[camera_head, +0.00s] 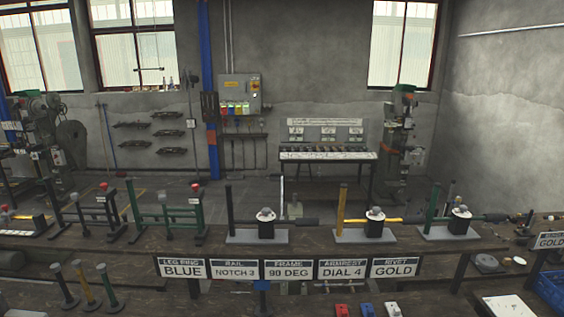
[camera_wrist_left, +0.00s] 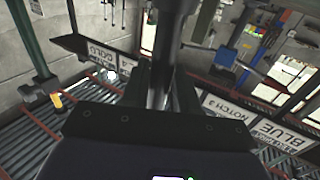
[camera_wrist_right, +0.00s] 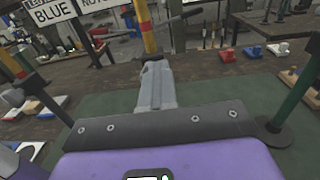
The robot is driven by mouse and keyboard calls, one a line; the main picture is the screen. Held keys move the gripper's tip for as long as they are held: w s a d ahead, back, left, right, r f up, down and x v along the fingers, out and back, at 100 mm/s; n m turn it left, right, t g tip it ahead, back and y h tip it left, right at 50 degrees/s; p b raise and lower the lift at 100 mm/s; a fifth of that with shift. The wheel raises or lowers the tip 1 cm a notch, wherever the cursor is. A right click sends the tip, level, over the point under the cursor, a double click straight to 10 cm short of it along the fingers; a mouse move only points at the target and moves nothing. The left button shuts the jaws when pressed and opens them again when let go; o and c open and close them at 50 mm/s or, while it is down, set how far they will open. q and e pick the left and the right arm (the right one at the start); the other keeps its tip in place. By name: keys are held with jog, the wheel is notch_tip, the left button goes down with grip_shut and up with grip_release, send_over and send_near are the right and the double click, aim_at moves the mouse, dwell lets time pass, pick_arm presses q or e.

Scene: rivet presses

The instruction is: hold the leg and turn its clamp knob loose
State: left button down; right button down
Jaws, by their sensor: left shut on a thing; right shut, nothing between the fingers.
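In the left wrist view my left gripper (camera_wrist_left: 160,88) is shut on a dark upright round leg (camera_wrist_left: 165,40), whose far end runs out of the picture top. In the right wrist view my right gripper (camera_wrist_right: 155,72) is shut and empty. Just beyond its tips is a yellow post (camera_wrist_right: 146,28) with a red band and a dark collar at its lower part. I cannot tell whether the tips touch it. No clamp knob can be made out at either gripper. Neither gripper shows in the head view.
Three fixtures with grey plates and knobs (camera_head: 265,215) (camera_head: 375,213) (camera_head: 459,211) stand on the rear bench. Black (camera_head: 62,285), yellow (camera_head: 84,283) and green (camera_head: 107,287) posts stand at front left. A sign row (camera_head: 287,269) hangs mid-bench. A green post (camera_wrist_right: 300,80) stands right of my right gripper.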

jog(key=shift+w+a+r, duration=0.1)
jog(key=shift+a, duration=0.25)
jog(key=shift+a, duration=0.5)
jog(key=shift+a, duration=0.1)
jog(key=shift+r, duration=0.1)
jog(key=s, duration=0.6)
jog(key=shift+r, duration=0.25)
jog(key=shift+s, duration=0.1)
